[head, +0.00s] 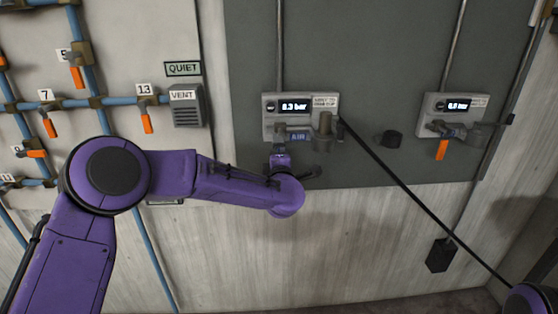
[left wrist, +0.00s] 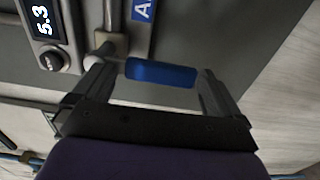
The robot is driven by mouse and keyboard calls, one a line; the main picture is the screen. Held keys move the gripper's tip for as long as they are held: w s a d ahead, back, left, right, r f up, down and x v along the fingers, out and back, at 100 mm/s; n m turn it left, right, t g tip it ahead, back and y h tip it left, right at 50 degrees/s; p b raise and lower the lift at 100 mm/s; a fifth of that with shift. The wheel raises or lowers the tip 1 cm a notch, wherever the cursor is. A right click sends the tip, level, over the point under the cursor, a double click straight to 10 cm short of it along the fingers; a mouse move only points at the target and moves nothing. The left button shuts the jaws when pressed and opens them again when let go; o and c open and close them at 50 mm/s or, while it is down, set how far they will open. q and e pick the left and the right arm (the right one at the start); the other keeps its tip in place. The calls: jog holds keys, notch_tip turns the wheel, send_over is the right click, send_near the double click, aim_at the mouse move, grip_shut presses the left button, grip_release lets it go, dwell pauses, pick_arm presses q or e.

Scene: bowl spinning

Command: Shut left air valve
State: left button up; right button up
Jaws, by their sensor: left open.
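The left air unit (head: 270,127) is a grey box on the dark wall panel, with a lit display; it reads 5.3 in the left wrist view (left wrist: 43,20). Its blue valve handle (left wrist: 161,73) sits below the blue AIR label (left wrist: 142,10) and lies crosswise between my left fingers in the left wrist view. My left gripper (left wrist: 155,68) is open around the handle; I cannot tell if a finger touches it. In the head view my left gripper (head: 280,160) is just under the unit, and the wrist hides part of the valve. My right gripper is out of view.
A similar right unit (head: 457,107) has an orange handle (head: 442,149) hanging down. A black hose (head: 405,190) runs from the left unit to the lower right. Blue pipes with orange valves (head: 145,122) are at left.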

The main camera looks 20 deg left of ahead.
pick_arm(q)
jog(key=b+v, duration=0.1)
jog(key=v, duration=0.9)
jog(key=shift+b, duration=0.35)
jog(key=s+a+f+m+g+h, duration=0.15)
jog(key=s+f+m, duration=0.25)
jog(key=f, duration=0.5)
jog(key=s+f+m+g+h, duration=0.2)
jog(key=s+f+m, duration=0.2)
jog(key=f, duration=0.4)
jog(key=s+a+f+m+g+h, duration=0.1)
jog(key=s+f+m, duration=0.2)
jog(key=f, duration=0.6)
jog(key=s+a+f+m+g, duration=0.1)
jog(key=s+a+f+g, duration=0.2)
jog(key=s, duration=0.7)
jog(key=s+a+f+m+g+p, duration=0.1)
jog(key=s+a+f+m+g, duration=0.1)
jog(key=s+f, duration=0.6)
jog(key=s+a+f+m+g+y, duration=0.1)
jog(key=s+a+f+g, duration=0.3)
jog(key=s, duration=0.8)
jog(key=shift+a+f+m+p, duration=0.35)
jog(key=shift+f+m+p, duration=0.05)
jog(key=shift+f, duration=0.45)
